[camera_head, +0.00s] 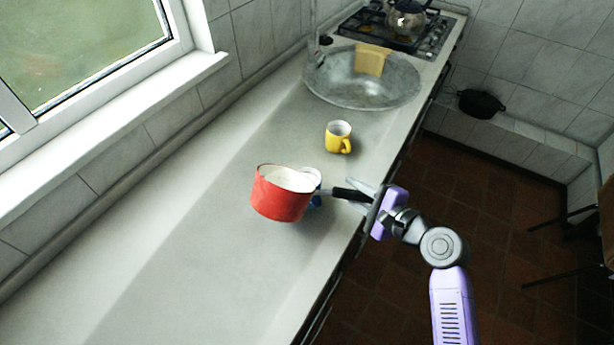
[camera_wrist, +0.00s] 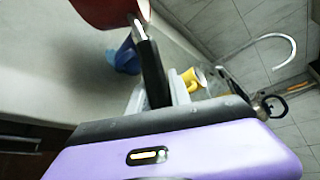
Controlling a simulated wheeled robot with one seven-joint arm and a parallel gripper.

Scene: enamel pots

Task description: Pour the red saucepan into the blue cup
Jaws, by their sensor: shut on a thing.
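The red saucepan (camera_head: 281,194) is white inside and looks held above the counter, slightly tilted. My gripper (camera_head: 358,194) is shut on its black handle, to the right of the pan. The wrist view shows the handle (camera_wrist: 152,68) between the fingers and part of the red pan (camera_wrist: 103,10) at the top. The blue cup (camera_head: 317,198) stands behind and to the right of the saucepan and is mostly hidden by it; its white inside shows a little. The blue cup also shows in the wrist view (camera_wrist: 124,58), partly covered. I cannot see any contents leaving the pan.
A yellow mug (camera_head: 338,138) stands on the counter (camera_head: 190,240) beyond the blue cup. A round metal sink (camera_head: 330,90) with a sponge-coloured block (camera_head: 372,58) and a stove with a kettle (camera_head: 407,22) lie farther back. The counter's left and front parts are clear.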

